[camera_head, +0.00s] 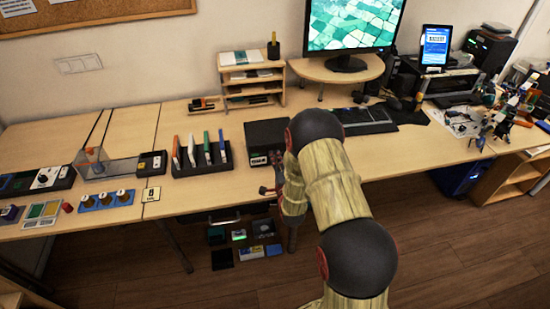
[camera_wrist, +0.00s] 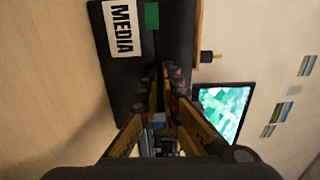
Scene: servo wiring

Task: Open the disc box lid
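The disc box (camera_head: 266,131) is a dark box on the desk, with a white label on its front. In the wrist view the box (camera_wrist: 120,75) fills the upper left and lies sideways, with its white MEDIA label (camera_wrist: 119,27) and a green patch (camera_wrist: 152,16). Its lid looks closed. My gripper (camera_head: 268,190) is in front of the box, near the desk's front edge, partly hidden by my arm. In the wrist view my gripper's fingertips (camera_wrist: 166,80) are close together over the dark box. Nothing shows held between them. I cannot tell whether they touch the box.
A black rack (camera_head: 203,160) with upright coloured cases stands left of the box. A small wooden shelf (camera_head: 250,82) is behind it. A keyboard (camera_head: 362,118) and a monitor (camera_head: 352,25) are to the right. Several small items lie below the desk (camera_head: 250,238).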

